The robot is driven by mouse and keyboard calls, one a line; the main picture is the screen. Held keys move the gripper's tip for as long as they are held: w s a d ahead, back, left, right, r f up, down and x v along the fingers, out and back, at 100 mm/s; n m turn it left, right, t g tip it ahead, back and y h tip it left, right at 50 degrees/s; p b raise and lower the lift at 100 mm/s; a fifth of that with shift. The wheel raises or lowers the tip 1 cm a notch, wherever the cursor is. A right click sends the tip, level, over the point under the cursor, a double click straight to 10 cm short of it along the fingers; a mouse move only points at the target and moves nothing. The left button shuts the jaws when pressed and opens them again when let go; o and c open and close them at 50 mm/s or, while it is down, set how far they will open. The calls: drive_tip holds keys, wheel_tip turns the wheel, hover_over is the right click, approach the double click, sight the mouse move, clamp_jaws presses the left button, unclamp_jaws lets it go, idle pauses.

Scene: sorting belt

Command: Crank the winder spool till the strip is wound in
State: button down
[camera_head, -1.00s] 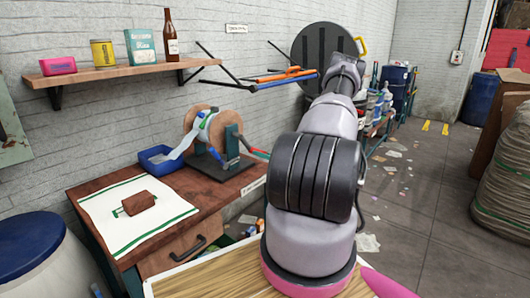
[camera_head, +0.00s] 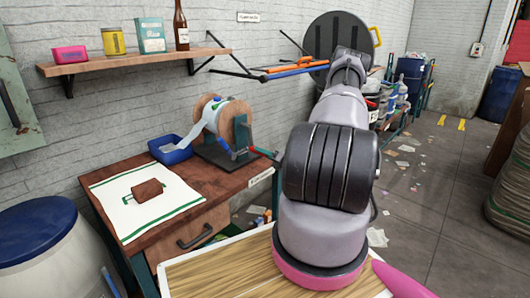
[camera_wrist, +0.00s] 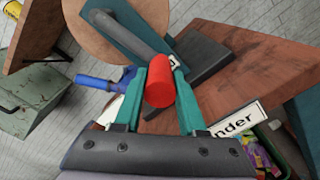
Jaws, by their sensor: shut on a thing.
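The winder spool (camera_head: 238,108) stands on a dark base on the wooden bench, with round wooden discs and a teal upright. A pale strip (camera_head: 192,134) with blue and green marks runs from the spool down towards a blue tray (camera_head: 176,148). In the wrist view a wooden disc (camera_wrist: 120,42) and a dark crank arm (camera_wrist: 128,28) show ahead. My gripper (camera_wrist: 158,88) is shut on the red crank handle (camera_wrist: 159,91), its teal fingers either side. In the head view my arm mostly hides the gripper.
A brown block (camera_head: 148,187) lies on a white cloth (camera_head: 125,207) on the bench. A shelf (camera_head: 135,63) with several containers hangs above. Rods (camera_head: 290,70) stick out from the wall. A blue-lidded drum (camera_head: 35,235) stands front left. Open floor lies to the right.

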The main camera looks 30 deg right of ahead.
drive_tip(key=shift+s+a+r+m, duration=0.1)
drive_tip(key=shift+s+a+m, duration=0.15)
drive_tip(key=shift+a+m, duration=0.45)
drive_tip(key=shift+s+a+f+m, duration=0.1)
drive_tip(key=shift+s+a+m, duration=0.1)
drive_tip(key=shift+a+m, duration=0.45)
drive_tip(key=shift+s+a+r+m, duration=0.1)
drive_tip(key=shift+s+a+m, duration=0.15)
drive_tip(key=shift+a+m, duration=0.45)
drive_tip(key=shift+s+a+r+m, duration=0.15)
drive_tip(key=shift+a+m, duration=0.15)
drive_tip(key=shift+m, duration=0.3)
drive_tip(key=shift+s+a+r+m, duration=0.15)
drive_tip(key=shift+a+m, duration=0.15)
drive_tip(key=shift+m, duration=0.25)
drive_tip(key=s+a+r+m, duration=0.2)
drive_tip(key=a+r+m, duration=0.3)
drive_tip(key=r+m, duration=0.4)
drive_tip(key=shift+a+m, duration=0.35)
drive_tip(key=shift+m, duration=1.45)
drive_tip(key=shift+r, duration=0.15)
drive_tip(key=c, duration=0.5)
unclamp_jaws()
